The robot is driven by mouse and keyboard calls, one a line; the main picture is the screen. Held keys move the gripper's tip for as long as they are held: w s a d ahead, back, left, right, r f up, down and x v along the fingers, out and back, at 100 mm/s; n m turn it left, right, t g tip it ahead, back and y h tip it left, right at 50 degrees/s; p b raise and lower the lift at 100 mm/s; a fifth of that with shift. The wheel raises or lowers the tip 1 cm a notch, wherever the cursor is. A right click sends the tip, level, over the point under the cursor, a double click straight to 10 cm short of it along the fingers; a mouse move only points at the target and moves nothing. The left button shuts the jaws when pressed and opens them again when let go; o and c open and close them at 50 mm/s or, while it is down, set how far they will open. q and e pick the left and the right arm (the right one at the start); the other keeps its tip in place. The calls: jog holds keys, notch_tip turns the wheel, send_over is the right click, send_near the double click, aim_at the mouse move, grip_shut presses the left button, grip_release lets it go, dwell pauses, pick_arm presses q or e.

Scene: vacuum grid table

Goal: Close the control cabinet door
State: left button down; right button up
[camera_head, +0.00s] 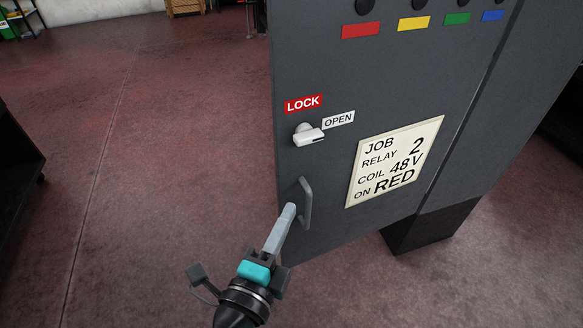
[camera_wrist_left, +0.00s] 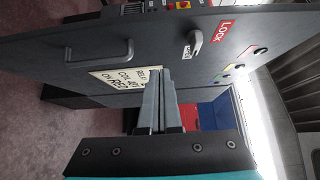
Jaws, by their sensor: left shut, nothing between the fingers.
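The dark grey control cabinet door (camera_head: 345,165) fills the middle and right of the head view. It also shows across the wrist view (camera_wrist_left: 150,35), turned sideways. The door has a bar handle (camera_head: 307,205) low near its left edge, and a pale lock knob (camera_head: 308,134) beside the LOCK and OPEN labels. My left gripper (camera_head: 290,210) is shut and empty, with its fingertips close to the handle in the head view. In the wrist view the fingers (camera_wrist_left: 163,98) are apart from the handle (camera_wrist_left: 100,52). I cannot tell whether the fingertips touch the door.
A job card (camera_head: 394,162) and several coloured labels are on the door. A dark foot (camera_head: 430,229) stands under the cabinet. Red and blue surfaces (camera_wrist_left: 222,120) show past the door in the wrist view.

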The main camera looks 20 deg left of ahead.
aim_at(299, 159)
pick_arm(q)
jog(key=w+p, duration=0.1)
jog(key=w, duration=0.2)
jog(key=w+a+p, duration=0.1)
jog(key=w+p, duration=0.1)
jog(key=w, duration=0.1)
jog(key=w+p, duration=0.1)
jog(key=w, duration=0.2)
jog(key=shift+w+a, duration=0.6)
jog(key=shift+w, duration=0.05)
pick_arm(e)
jog(key=s+d, duration=0.2)
jog(key=s, duration=0.4)
jog(key=shift+s+d+r, duration=0.2)
jog(key=shift+s, duration=0.2)
